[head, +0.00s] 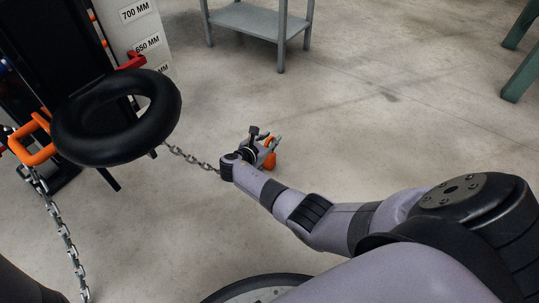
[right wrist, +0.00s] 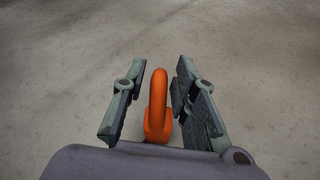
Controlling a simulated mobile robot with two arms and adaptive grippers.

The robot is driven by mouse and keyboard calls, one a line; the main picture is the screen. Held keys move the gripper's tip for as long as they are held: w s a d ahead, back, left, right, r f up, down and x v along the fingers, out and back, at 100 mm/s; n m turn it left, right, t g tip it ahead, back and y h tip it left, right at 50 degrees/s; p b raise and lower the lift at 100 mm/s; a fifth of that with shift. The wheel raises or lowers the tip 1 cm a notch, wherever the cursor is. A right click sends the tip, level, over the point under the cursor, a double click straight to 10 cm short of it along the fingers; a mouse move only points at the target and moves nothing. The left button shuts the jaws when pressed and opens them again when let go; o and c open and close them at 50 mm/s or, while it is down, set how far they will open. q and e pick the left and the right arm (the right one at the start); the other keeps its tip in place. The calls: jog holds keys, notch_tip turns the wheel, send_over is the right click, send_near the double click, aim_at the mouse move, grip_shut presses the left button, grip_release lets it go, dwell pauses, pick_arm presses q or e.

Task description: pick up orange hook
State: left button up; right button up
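An orange hook (head: 270,161) shows at my right gripper (head: 264,139) in the head view, partly hidden by the gripper. In the right wrist view the orange hook (right wrist: 158,100) stands between the two fingers of my right gripper (right wrist: 160,66), its rounded end pointing away from the palm. The fingers are spread on both sides of it, with narrow gaps that look clear of it. A metal chain (head: 190,157) runs towards the gripper from the left; its far end is hidden behind my wrist. My left gripper is not in view.
A black ring (head: 68,131) stands at the left, beside another orange hook (head: 36,153) with a hanging chain (head: 66,238). Behind is a white panel marked in millimetres (head: 133,30). A grey metal table (head: 245,18) stands at the back.

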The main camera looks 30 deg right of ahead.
grip_shut()
dwell(0.7)
